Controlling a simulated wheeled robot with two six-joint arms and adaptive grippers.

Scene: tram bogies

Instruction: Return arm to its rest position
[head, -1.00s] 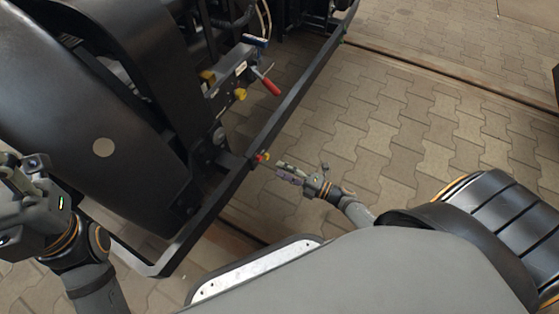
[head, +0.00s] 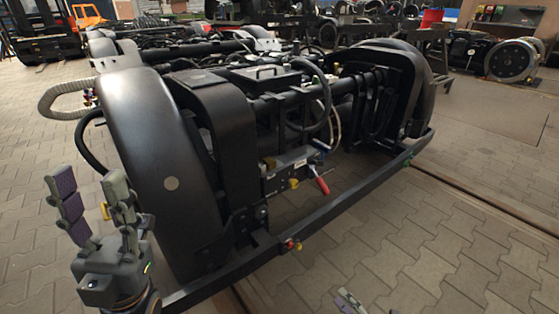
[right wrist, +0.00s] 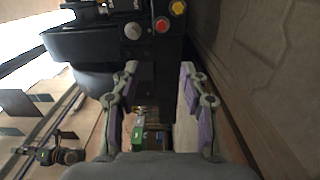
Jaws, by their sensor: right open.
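My left gripper (head: 88,182) stands upright at the lower left of the head view. Its two fingers with purple pads are spread apart and nothing is between them. My right gripper (head: 350,301) shows only by its fingertips at the bottom edge of the head view. In the right wrist view my right gripper (right wrist: 159,78) is open, with its fingers apart and no object held. Most of the right arm is out of the head view.
A black tram bogie (head: 165,170) fills the middle, with a red-handled lever (head: 322,186) and a low frame bar (head: 345,208). Red and yellow buttons (right wrist: 162,24) lie beyond the right gripper. Paved floor (head: 450,250) is clear at right.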

